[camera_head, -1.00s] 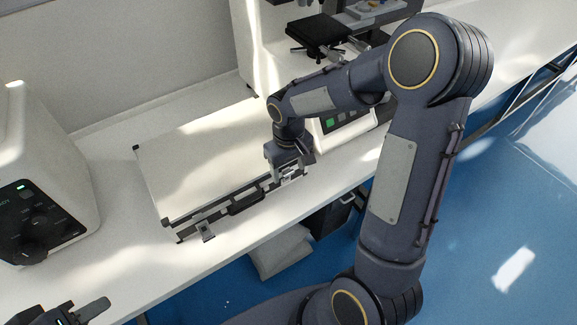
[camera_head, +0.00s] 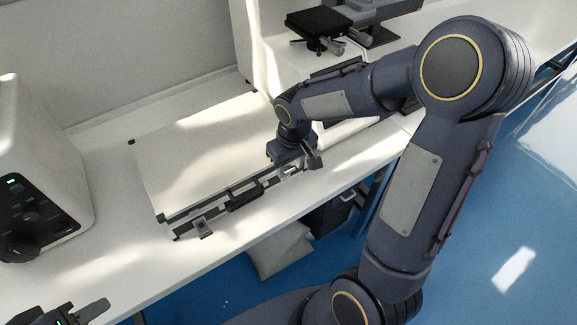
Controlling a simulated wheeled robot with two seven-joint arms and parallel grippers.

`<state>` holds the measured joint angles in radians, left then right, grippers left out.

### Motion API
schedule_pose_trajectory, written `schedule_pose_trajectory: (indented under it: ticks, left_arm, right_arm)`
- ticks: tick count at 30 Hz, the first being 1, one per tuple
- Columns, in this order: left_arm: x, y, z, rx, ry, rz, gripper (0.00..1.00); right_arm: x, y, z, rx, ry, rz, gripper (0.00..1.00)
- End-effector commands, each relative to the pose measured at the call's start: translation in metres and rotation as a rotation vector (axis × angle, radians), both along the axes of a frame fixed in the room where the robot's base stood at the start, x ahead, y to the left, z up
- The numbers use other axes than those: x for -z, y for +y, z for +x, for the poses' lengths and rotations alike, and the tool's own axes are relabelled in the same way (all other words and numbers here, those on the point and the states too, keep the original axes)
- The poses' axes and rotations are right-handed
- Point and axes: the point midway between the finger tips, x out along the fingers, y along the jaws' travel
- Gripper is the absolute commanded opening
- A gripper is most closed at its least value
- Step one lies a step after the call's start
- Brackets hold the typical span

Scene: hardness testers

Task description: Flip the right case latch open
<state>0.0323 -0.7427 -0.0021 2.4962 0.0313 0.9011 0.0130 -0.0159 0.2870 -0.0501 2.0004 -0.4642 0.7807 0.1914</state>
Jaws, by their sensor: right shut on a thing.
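The flat case (camera_head: 200,150) with a pale lid and dark edges lies shut on the white bench. A dark handle (camera_head: 245,196) is at the middle of its front side. The left latch (camera_head: 203,229) hangs outward at the left front. The right latch (camera_head: 289,171), a small silvery piece at the right front, is partly hidden by my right gripper (camera_head: 297,165), which is shut on it. My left gripper (camera_head: 75,317) is at the bottom left, cut off by the frame edge and away from the case; its jaw opening is unclear.
A white machine with dark knobs (camera_head: 40,225) stands left of the case. A device with a black stage (camera_head: 318,25) stands behind and right. The bench front edge runs close to the case's front. A pale object (camera_head: 280,250) sits on the blue floor below.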

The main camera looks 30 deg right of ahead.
Motion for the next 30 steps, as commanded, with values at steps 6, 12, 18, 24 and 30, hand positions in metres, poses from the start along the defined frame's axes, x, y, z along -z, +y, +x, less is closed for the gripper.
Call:
schedule_pose_trajectory:
  ticks: [6,12,18,24,30]
  left_arm:
    - [0.055,0.000,0.000,0.000,0.000,0.000,0.36]
    - [0.104,0.000,0.000,0.000,0.000,0.000,0.36]
    - [0.157,0.000,0.000,0.000,0.000,0.000,0.36]
    - [0.211,0.000,0.000,0.000,0.000,0.000,0.36]
    - [0.259,0.000,0.000,0.000,0.000,0.000,0.36]
  right_arm:
    - [0.014,-0.001,-0.012,0.000,-0.188,0.014,0.17]
    - [0.023,-0.002,-0.023,0.001,-0.378,0.029,0.17]
    - [0.032,-0.003,-0.033,0.002,-0.567,0.043,0.17]
    - [0.043,-0.004,-0.041,0.002,-0.752,0.057,0.17]
    - [0.051,-0.004,-0.046,0.001,-0.909,0.070,0.17]
